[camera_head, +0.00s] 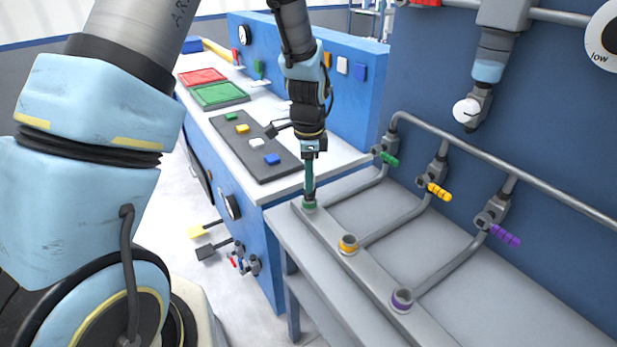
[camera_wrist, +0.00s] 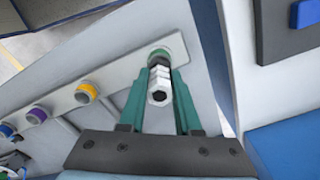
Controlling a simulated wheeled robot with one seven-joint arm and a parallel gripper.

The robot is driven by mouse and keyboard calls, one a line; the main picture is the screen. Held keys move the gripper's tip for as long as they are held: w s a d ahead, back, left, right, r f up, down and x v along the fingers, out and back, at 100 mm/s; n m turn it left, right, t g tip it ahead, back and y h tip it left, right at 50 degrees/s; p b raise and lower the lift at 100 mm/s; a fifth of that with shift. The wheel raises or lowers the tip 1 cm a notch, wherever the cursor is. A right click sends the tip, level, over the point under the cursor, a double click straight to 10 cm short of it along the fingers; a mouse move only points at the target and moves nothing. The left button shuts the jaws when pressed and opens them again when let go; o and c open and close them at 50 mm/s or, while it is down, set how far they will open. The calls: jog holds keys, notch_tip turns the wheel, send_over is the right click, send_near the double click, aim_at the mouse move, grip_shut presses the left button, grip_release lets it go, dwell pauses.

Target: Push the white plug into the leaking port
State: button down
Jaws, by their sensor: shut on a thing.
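My gripper (camera_head: 309,190) points straight down over the green-ringed port (camera_head: 309,204) at the far end of the grey pipe bench. In the wrist view, its teal fingers (camera_wrist: 161,78) are shut on a white hexagonal plug (camera_wrist: 159,92). The plug lines up with a round port (camera_wrist: 159,56) just beyond the fingertips. I cannot tell whether the plug's far end is inside the port. The plug is hidden by the fingers in the head view. The orange port (camera_head: 348,245) and the purple port (camera_head: 401,300) are open. No leaking fluid is visible.
Pipes run from the ports to green (camera_head: 389,159), yellow (camera_head: 438,191) and purple (camera_head: 505,236) valve handles along the blue wall. A white workbench with a grey tray (camera_head: 262,172) of coloured blocks stands behind. The bench top between the pipes is clear.

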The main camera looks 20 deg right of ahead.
jog(key=shift+f+b, duration=0.35)
jog(key=shift+f, duration=0.35)
jog(key=c, duration=0.5)
grip_release()
jog(key=shift+r, duration=0.1)
notch_tip(320, 180, up, 11)
jog(key=b, duration=0.2)
jog(key=shift+b, duration=0.3)
jog(key=s+a+n, duration=0.1)
jog(key=a+n, duration=0.5)
jog(key=a, duration=0.4)
jog(key=s+a+f+n+t, duration=0.1)
jog(key=a+n, duration=0.6)
jog(key=a, duration=0.3)
jog(key=s+a+n, duration=0.2)
jog(key=a+n, duration=0.5)
jog(key=a, duration=0.3)
jog(key=shift+f+t, duration=0.2)
jog(key=shift+t, duration=0.1)
